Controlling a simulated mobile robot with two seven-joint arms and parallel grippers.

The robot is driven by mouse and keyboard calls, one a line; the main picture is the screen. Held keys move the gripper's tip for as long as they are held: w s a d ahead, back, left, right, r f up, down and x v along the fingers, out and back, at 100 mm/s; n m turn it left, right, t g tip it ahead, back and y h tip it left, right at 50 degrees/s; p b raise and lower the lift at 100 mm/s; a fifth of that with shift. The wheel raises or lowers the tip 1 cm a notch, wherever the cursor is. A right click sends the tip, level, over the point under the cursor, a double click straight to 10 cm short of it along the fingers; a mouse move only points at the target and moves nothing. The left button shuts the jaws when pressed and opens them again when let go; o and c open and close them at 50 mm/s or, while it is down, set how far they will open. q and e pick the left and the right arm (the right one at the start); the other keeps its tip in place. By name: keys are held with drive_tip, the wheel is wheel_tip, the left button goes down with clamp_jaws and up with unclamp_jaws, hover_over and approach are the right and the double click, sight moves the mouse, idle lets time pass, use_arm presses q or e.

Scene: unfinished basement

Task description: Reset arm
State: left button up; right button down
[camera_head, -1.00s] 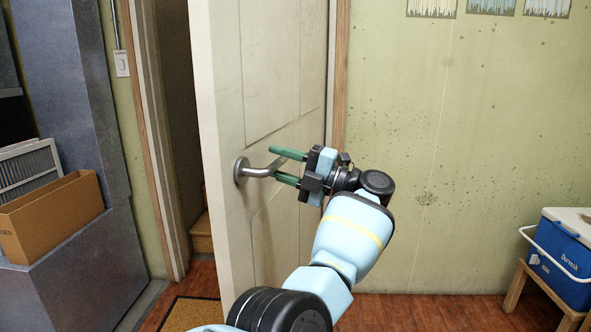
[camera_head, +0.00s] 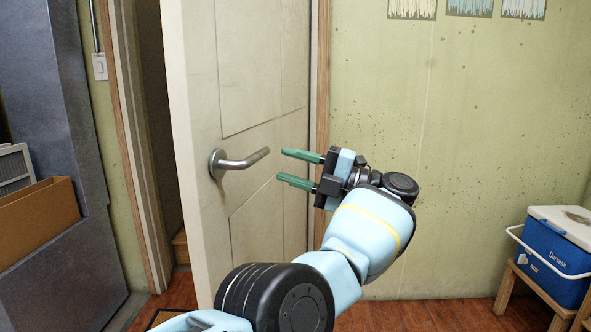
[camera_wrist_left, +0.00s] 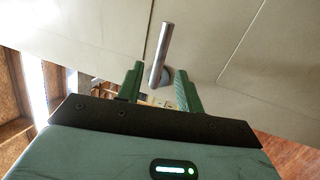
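My left gripper (camera_head: 298,168) is open and empty in the head view. Its two green fingers are spread apart and point left at the door handle. The metal lever handle (camera_head: 240,162) is on the white door (camera_head: 262,100), which stands ajar. A small gap separates the fingertips from the handle's free end. In the left wrist view the handle (camera_wrist_left: 162,55) appears in line with the space between the fingers (camera_wrist_left: 158,88). My right gripper is in neither view.
A doorframe and dark opening (camera_head: 160,140) lie left of the door. A cardboard box (camera_head: 38,222) sits on a grey metal unit at the left. A blue cooler (camera_head: 553,255) stands on a wooden stool (camera_head: 535,285) at the right.

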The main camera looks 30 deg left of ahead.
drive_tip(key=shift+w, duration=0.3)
